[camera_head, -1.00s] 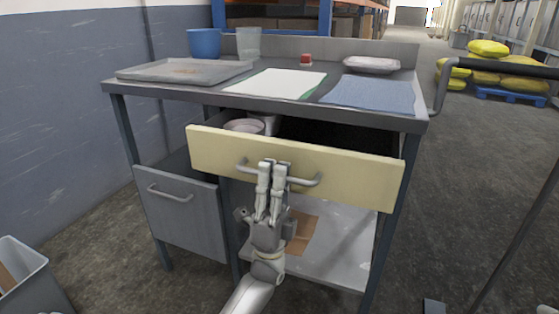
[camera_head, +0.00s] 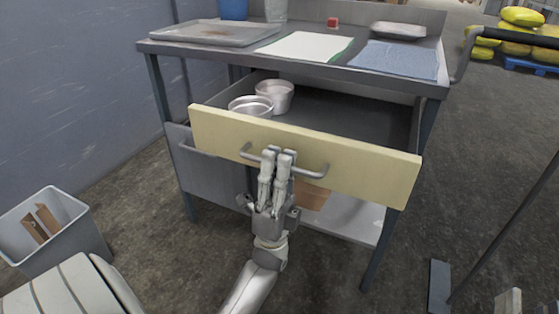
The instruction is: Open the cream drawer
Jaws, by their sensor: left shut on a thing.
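The cream drawer (camera_head: 350,170) is pulled well out from under the table top, and its inside shows. Its grey bar handle (camera_head: 318,173) is on the front. My left gripper (camera_head: 278,155) is shut on the middle of this handle, reaching up from below. In the drawer, two metal pans or cups (camera_head: 275,92) stand at the left, one in front of the other. The rest of the drawer floor that shows is empty. My right gripper is not in view.
The table (camera_head: 345,72) bears a grey tray (camera_head: 215,33), a white sheet (camera_head: 305,47), a blue cloth (camera_head: 395,60), a pale dish (camera_head: 398,30) and a small red item (camera_head: 333,21). A grey bin (camera_head: 85,240) with cardboard stands on the floor at left.

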